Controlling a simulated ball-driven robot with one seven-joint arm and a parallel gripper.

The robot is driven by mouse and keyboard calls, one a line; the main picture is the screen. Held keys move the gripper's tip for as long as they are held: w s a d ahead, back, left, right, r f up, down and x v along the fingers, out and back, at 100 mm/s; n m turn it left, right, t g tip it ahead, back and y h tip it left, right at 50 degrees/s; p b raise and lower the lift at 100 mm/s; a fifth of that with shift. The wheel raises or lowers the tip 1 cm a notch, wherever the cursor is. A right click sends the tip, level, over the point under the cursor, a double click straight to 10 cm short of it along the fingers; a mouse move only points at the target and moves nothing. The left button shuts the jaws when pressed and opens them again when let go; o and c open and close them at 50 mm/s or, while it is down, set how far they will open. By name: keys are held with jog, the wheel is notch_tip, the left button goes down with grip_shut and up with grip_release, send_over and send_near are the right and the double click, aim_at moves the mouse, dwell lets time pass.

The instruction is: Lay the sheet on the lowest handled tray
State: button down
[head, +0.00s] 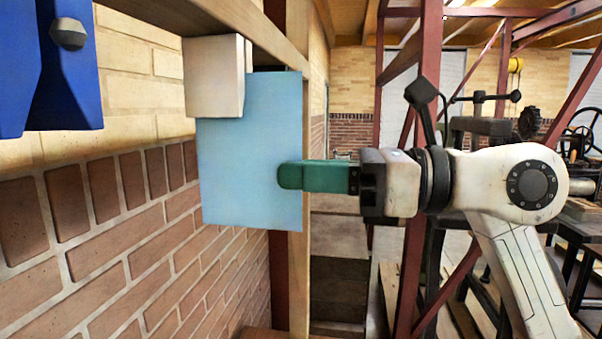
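A light blue rectangular sheet (245,150) hangs upright beside the brick wall. A pale block (213,75) at the wooden rail covers its top left corner. My gripper (290,176) reaches in from the right, and its green finger overlaps the sheet's right edge at mid-height. Only the near finger shows. Any second finger is hidden behind it, so I cannot tell whether the gripper is closed on the sheet. I cannot make out any handled tray in this view.
A wooden rail (203,18) runs along the top left, with a blue part (75,75) in front of it. A wooden post (299,275) stands behind the sheet. Dark red beams (402,210) and black machinery (480,127) stand behind my arm.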

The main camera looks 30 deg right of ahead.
notch_tip(320, 180, down, 5)
jog(key=b, duration=0.4)
jog(key=shift+b, duration=0.4)
jog(key=b+v, duration=0.2)
jog(key=v, duration=0.5)
jog(key=shift+b, duration=0.3)
dwell(0.6)
